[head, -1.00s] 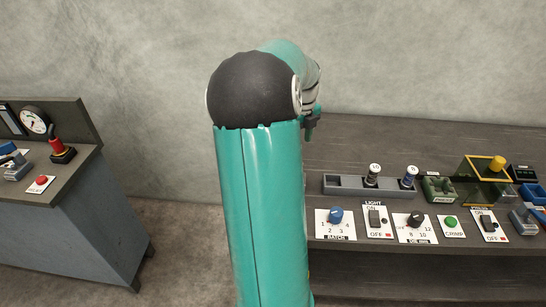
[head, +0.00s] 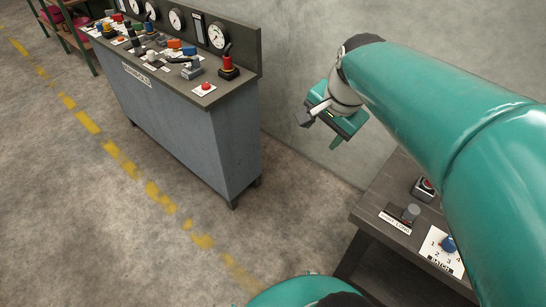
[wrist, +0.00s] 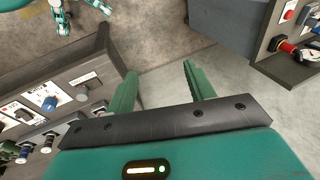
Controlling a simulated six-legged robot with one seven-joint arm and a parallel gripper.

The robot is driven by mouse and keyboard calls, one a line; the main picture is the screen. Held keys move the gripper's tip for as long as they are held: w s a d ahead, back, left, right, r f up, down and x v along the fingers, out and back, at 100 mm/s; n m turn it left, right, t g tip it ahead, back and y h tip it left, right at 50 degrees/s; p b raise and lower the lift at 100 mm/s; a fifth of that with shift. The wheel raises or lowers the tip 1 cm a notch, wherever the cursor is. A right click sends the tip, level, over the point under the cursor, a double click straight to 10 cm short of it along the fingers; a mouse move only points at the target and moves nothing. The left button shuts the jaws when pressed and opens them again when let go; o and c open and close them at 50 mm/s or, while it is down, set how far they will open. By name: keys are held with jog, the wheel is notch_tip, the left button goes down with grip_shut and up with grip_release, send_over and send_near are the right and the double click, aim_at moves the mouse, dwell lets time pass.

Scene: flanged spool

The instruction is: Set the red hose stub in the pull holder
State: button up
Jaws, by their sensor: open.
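My gripper (head: 322,122) is open and empty, in the air between the grey console and the dark workbench. In the wrist view its two green fingers (wrist: 160,76) stand apart with only floor and wall between them. I cannot pick out the red hose stub or the pull holder for certain. On the console (head: 190,135) stands a red fitting with a black lever (head: 229,66), and a red button (head: 206,88) is in front of it. Blue, orange and other small parts lie farther along the console top, too small to name.
The dark workbench (head: 370,226) at lower right carries a blue knob (head: 449,243), a grey post (head: 411,212) and a small box (head: 424,188). My arm hides the rest of it. Open floor with a yellow dashed line (head: 120,160) lies left. A shelf (head: 60,28) stands far left.

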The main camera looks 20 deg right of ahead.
jog(key=s+a+n+t, duration=0.1)
jog(key=s+a+n, duration=0.5)
jog(key=a+n, duration=0.7)
jog(key=shift+f+t, duration=0.25)
jog(key=shift+t, duration=0.15)
jog(key=shift+s, duration=0.1)
jog(key=c, duration=0.4)
jog(key=shift+o, duration=0.2)
jog(key=shift+d, duration=0.1)
jog(key=shift+s, duration=0.1)
